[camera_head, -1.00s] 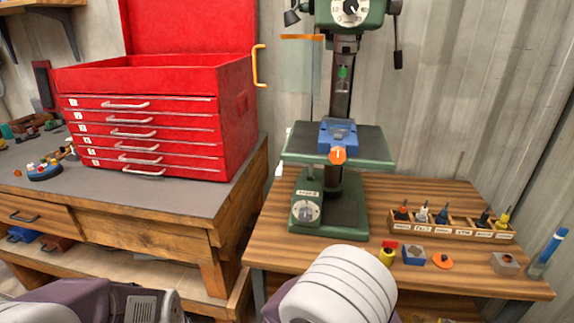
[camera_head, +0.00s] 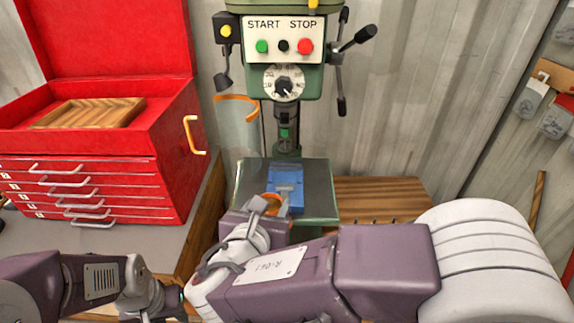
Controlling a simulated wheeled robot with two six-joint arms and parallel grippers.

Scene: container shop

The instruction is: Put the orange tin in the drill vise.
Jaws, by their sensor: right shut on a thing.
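The blue drill vise (camera_head: 287,186) sits on the green drill-press table (camera_head: 320,187). My right gripper (camera_head: 275,206) is at the front of the vise. It is shut on the vise's orange knob (camera_head: 272,201), which it partly hides. The vise jaws look empty from here, but the gripper and wrist cover its front part. I cannot make out an orange tin in this view. My left arm shows at the lower left; its gripper is not in view.
The drill-press head with its START/STOP panel (camera_head: 283,37) stands above the vise, with a lever at its right. A red tool chest (camera_head: 95,130) with an open lid is at the left. My right arm hides most of the wooden bench (camera_head: 375,190).

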